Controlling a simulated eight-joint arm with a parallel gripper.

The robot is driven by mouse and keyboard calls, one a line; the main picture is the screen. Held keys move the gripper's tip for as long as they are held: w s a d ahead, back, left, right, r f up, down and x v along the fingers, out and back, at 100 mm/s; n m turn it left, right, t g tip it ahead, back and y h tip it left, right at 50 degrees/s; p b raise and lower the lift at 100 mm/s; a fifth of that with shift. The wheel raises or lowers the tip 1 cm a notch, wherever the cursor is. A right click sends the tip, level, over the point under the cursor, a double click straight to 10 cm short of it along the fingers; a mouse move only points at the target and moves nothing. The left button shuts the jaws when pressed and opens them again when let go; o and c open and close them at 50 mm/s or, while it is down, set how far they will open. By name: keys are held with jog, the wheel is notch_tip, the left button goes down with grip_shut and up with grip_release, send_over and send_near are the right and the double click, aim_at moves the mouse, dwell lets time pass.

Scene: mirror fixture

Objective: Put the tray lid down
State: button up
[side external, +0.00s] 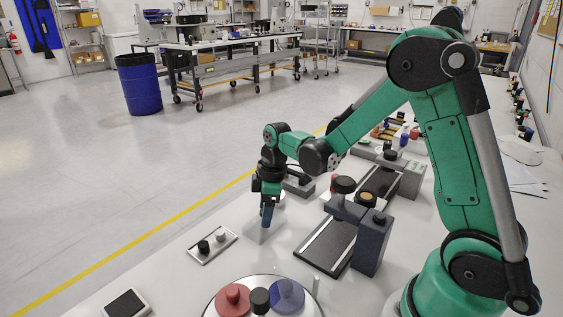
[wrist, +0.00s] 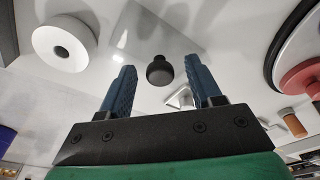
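The tray lid (side external: 262,231) looks like a clear, glassy plate. In the side view it is at the table's edge side, below my gripper (side external: 267,217). In the wrist view a black knob (wrist: 160,71) stands in front of the pale plate, between the two blue fingers of my gripper (wrist: 160,65). Gaps show on both sides of the knob, so the fingers are open and do not appear to touch it. A small tray (side external: 210,257) with a black and a white knob lies left of the lid. Whether the lid rests flat on the table cannot be told.
A round plate (side external: 212,300) with red, black and blue knobbed pieces stands in front. A dark slotted fixture (side external: 372,243) and a long black-topped plate (side external: 327,247) are to the right. A small black-and-white pad (side external: 126,304) lies front left. Bare white table surrounds the small tray.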

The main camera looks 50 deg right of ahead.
aim_at(274, 219)
notch_tip(274, 219, up, 11)
jog(key=s+d, duration=0.1)
jog(key=s+a+m+t+h, duration=0.1)
jog(key=s+a+m+t, duration=0.4)
jog(key=s+m, duration=0.2)
jog(key=shift+s+a+m+t, duration=0.3)
jog(key=shift+s+m+t, duration=0.1)
jog(key=shift+m, duration=0.6)
